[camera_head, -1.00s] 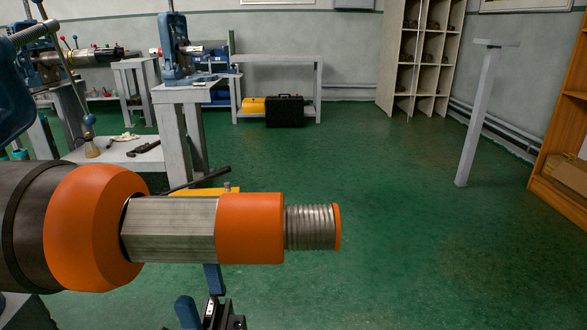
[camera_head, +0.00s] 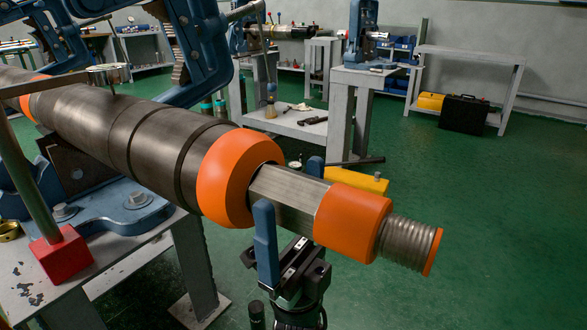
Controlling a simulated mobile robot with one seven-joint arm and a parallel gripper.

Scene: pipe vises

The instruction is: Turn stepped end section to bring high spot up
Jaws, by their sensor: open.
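The stepped end section runs out to the right from a long dark pipe (camera_head: 150,135). It has a wide orange collar (camera_head: 228,178), a grey hexagonal part (camera_head: 283,192), an orange band (camera_head: 350,222) and a threaded tip (camera_head: 408,243). My gripper (camera_head: 290,188) is below the hexagonal part and open. One blue finger stands in front of that part and the other shows behind it. I cannot tell whether either finger touches it. A dial indicator (camera_head: 108,76) stands over the pipe with its stem down at the pipe's top; its reading is too small to tell.
A red block (camera_head: 60,255) carries the indicator's post on the worn grey bench (camera_head: 130,262). A blue vise (camera_head: 195,45) rises behind the pipe. A yellow object (camera_head: 360,180) lies behind the end section. Green floor is free to the right.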

